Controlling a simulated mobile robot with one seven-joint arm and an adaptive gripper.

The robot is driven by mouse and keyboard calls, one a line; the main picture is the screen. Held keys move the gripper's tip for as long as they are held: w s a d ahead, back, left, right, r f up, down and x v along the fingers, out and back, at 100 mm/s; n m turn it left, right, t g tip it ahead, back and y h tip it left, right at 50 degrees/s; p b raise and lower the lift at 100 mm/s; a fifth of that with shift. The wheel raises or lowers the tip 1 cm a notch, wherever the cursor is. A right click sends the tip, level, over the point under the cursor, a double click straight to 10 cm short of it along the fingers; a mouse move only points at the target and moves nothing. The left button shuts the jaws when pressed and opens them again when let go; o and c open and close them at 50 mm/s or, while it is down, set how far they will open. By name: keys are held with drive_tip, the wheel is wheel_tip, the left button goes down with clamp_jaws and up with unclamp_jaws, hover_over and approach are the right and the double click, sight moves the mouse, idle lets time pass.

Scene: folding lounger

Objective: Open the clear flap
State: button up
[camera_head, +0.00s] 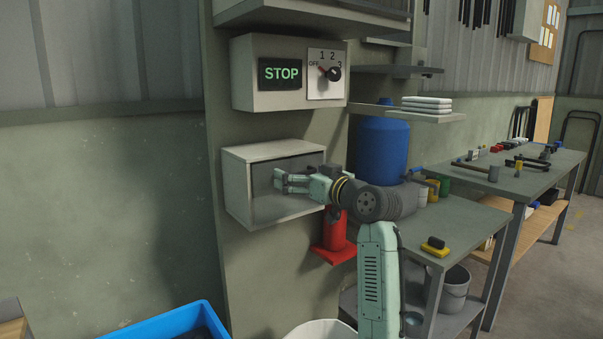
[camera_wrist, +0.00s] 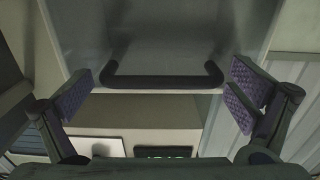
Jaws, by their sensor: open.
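The small white wall box (camera_head: 235,190) has a grey see-through flap (camera_head: 264,203) across its front, and the flap looks shut. In the wrist view the flap (camera_wrist: 165,40) fills the upper middle, with a dark bar handle (camera_wrist: 165,83) along its edge. My gripper (camera_head: 279,182) is in front of the flap. In the wrist view my gripper (camera_wrist: 160,92) is open, with one purple-padded finger on each side of the handle, near its ends. I see no clear contact with the handle.
A box with a STOP sign (camera_head: 282,73) and rotary switch (camera_head: 328,74) is mounted above. A blue barrel (camera_head: 380,145) and red cone (camera_head: 334,235) stand to the right, near a workbench (camera_head: 460,225). A blue crate (camera_head: 170,322) is at the lower left.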

drive_tip(key=c, duration=1.4)
drive_tip(key=shift+c, duration=0.2)
drive_tip(key=shift+d, duration=0.1)
